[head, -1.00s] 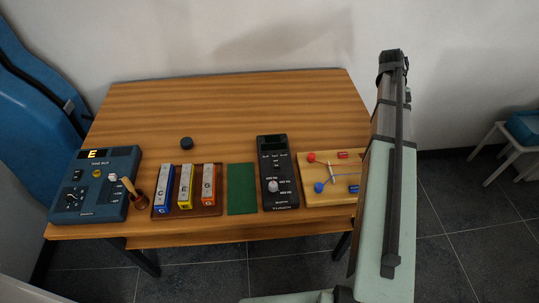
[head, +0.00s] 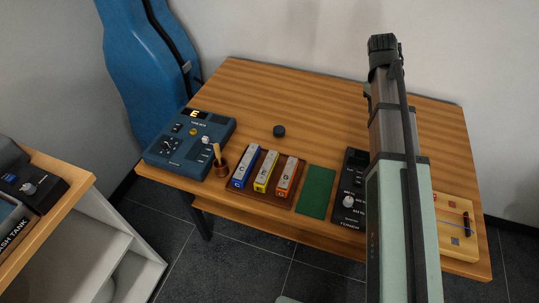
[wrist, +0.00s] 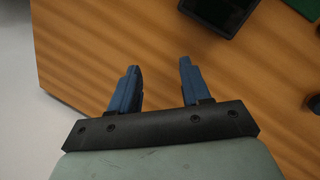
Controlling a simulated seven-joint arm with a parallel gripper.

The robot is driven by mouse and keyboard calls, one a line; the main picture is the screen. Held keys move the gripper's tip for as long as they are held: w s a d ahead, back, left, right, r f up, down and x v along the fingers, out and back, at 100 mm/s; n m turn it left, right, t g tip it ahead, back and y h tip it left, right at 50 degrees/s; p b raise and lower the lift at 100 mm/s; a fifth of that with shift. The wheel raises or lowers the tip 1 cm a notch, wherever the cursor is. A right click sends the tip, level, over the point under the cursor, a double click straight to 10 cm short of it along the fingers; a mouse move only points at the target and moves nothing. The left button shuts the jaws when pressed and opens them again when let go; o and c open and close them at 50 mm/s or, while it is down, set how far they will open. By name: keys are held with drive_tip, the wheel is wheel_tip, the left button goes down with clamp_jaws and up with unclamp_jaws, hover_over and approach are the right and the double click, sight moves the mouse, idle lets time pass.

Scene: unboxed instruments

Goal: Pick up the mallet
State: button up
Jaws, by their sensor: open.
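In the head view, the mallet (head: 217,153) shows as a pale wooden handle, slightly tilted, rising from a small dark reddish-brown holder (head: 221,168). It is at the table's front, between the blue tone box and the coloured bars. Its lower end is hidden or too small to tell from the holder. My gripper (wrist: 158,67) shows in the wrist view with two blue fingers apart and nothing between them, above bare wood near a table edge. The mallet is not seen in the wrist view. In the head view my arm hides the gripper.
A blue tone box (head: 190,145), bars on a brown tray (head: 271,203), a green mat (head: 317,192) and a black tuner (head: 350,190) line the table (head: 320,105). A dark puck (head: 279,131) sits behind the bars. The table's back is mostly clear. Another bench (head: 60,215) stands left.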

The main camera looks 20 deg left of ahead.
drive_tip(key=s+a+n+y, duration=0.15)
drive_tip(key=s+a, duration=0.25)
drive_tip(key=a, duration=1.1)
wheel_tip(320, 180, up, 6)
drive_tip(key=n+y, duration=0.2)
drive_tip(key=n, duration=0.4)
hover_over(219, 157)
drive_tip(key=shift+w+a+r, duration=0.15)
drive_tip(key=shift+w+a, duration=0.1)
drive_tip(key=shift+a, duration=0.15)
wheel_tip(219, 157, down, 8)
drive_tip(key=shift+f, duration=0.15)
drive_tip(key=shift+d+f, duration=0.15)
drive_tip(key=shift+f, duration=2.45)
clamp_jaws()
